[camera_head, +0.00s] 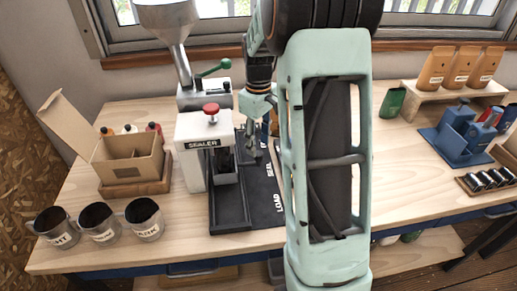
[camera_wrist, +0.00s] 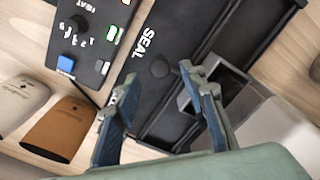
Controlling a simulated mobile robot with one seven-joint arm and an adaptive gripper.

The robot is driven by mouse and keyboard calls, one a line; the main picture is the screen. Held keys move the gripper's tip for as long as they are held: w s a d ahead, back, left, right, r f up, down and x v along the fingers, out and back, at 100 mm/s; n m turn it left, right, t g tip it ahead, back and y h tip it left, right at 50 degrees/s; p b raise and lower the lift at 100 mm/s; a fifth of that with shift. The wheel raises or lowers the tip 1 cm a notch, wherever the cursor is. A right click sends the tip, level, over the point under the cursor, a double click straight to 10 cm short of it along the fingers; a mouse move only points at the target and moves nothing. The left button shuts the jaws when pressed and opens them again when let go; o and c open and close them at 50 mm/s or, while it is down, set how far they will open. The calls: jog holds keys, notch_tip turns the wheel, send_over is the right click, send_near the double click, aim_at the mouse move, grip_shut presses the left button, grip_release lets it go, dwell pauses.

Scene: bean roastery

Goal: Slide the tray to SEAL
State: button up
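A black slide base (camera_head: 262,205) lies beside the white sealer, with LOAD printed near its front and SEAL farther back. A dark box-like tray part (camera_head: 227,173) stands under the sealer's front; its open top also shows in the wrist view (camera_wrist: 232,78). A round black knob (camera_wrist: 160,68) stands near the SEAL lettering in the wrist view. My gripper (camera_head: 252,150) points down over the back part of the base. In the wrist view my gripper (camera_wrist: 149,90) has its fingers apart and empty, with the knob beyond and roughly between the tips. Contact cannot be told.
The sealer (camera_head: 190,160) has a red knob on top. A control panel (camera_wrist: 85,35) and pouches (camera_wrist: 58,130) lie beside the base. An open carton (camera_head: 128,160) and metal cups (camera_head: 100,222) are at left. A blue fixture (camera_head: 458,140) is at right.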

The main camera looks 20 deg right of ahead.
notch_tip(320, 180, up, 9)
jog(key=shift+f, duration=0.2)
dwell(0.5)
